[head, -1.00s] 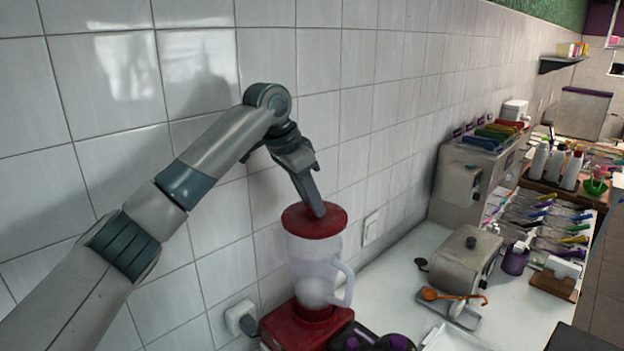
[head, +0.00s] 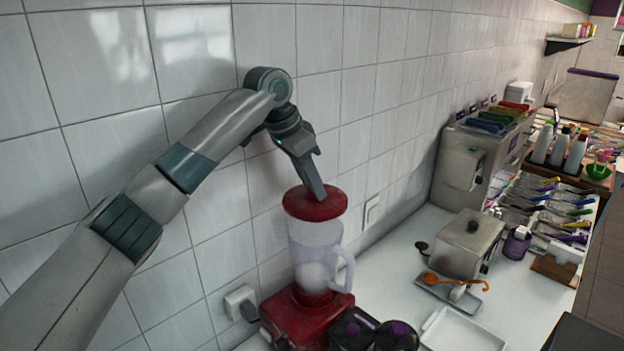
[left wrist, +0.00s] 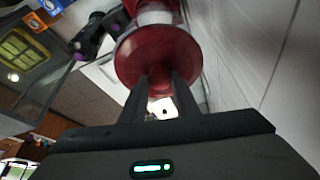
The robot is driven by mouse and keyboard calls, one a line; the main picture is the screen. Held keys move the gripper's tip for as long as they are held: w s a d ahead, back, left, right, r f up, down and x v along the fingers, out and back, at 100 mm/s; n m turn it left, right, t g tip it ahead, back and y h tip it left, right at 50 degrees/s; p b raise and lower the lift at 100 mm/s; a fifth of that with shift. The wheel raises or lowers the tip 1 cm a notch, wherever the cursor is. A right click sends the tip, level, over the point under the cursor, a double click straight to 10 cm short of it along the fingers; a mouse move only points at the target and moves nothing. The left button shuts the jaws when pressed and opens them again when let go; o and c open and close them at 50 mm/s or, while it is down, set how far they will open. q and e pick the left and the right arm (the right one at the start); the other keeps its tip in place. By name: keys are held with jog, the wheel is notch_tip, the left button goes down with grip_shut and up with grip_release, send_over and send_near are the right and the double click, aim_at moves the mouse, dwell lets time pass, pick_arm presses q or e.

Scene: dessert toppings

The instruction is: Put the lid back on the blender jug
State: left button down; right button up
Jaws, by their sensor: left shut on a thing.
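The red round lid (head: 315,204) is at the top of the clear blender jug (head: 316,258), roughly level and covering its mouth. I cannot tell whether it rests on the rim or hangs just above it. The jug stands upright on its red base (head: 306,322), handle to the right. My left gripper (head: 320,194) reaches down from above and is shut on the lid's middle. In the left wrist view the fingers (left wrist: 160,84) meet the lid (left wrist: 152,52), which hides most of the jug. My right gripper is not in view.
A tiled wall runs close behind the jug, with a socket (head: 240,302) at its left. Dark purple-topped containers (head: 397,336) stand close in front. A white tray (head: 462,332), a metal box (head: 467,243) and an orange ladle (head: 452,282) lie to the right.

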aim_at(308, 197)
pick_arm(q)
jog(key=shift+s+f, duration=0.15)
jog(key=shift+f, duration=0.45)
notch_tip(308, 197, down, 2)
jog(key=shift+f, duration=0.9)
jog(key=shift+f, duration=0.2)
dwell(1.8)
jog(key=c, duration=0.8)
grip_release()
jog(key=shift+r, duration=0.15)
jog(key=shift+r, duration=3.4)
